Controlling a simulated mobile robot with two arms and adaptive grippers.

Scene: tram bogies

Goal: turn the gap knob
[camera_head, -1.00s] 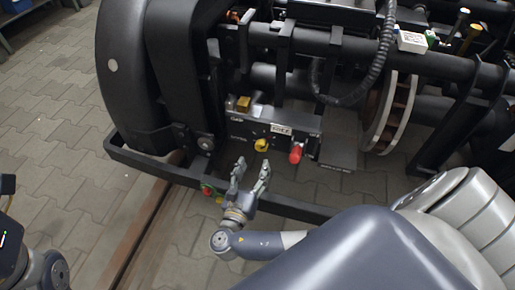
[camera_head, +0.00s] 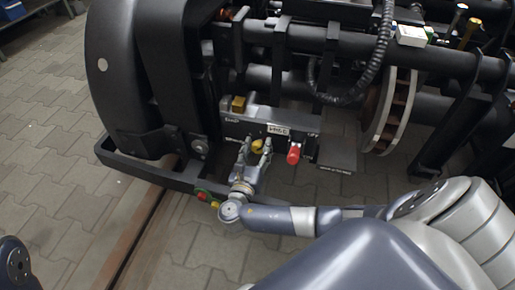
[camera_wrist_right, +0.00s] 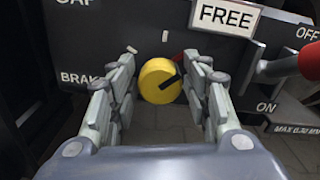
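The yellow gap knob (camera_wrist_right: 160,81) with a black pointer mark sits on the dark panel (camera_wrist_right: 110,40), between the open fingers of my right gripper (camera_wrist_right: 160,105) in the right wrist view. The fingers stand on both sides of the knob with small gaps visible. In the head view the knob (camera_head: 257,145) shows just beyond the fingertips of my right gripper (camera_head: 255,150). My left gripper is not seen; only a bit of my left arm shows at the lower left.
A red handle (camera_head: 293,154) is right of the knob, near the ON and OFF marks. A white FREE label (camera_wrist_right: 225,17) is above. Bogie wheel and pipes surround the panel.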

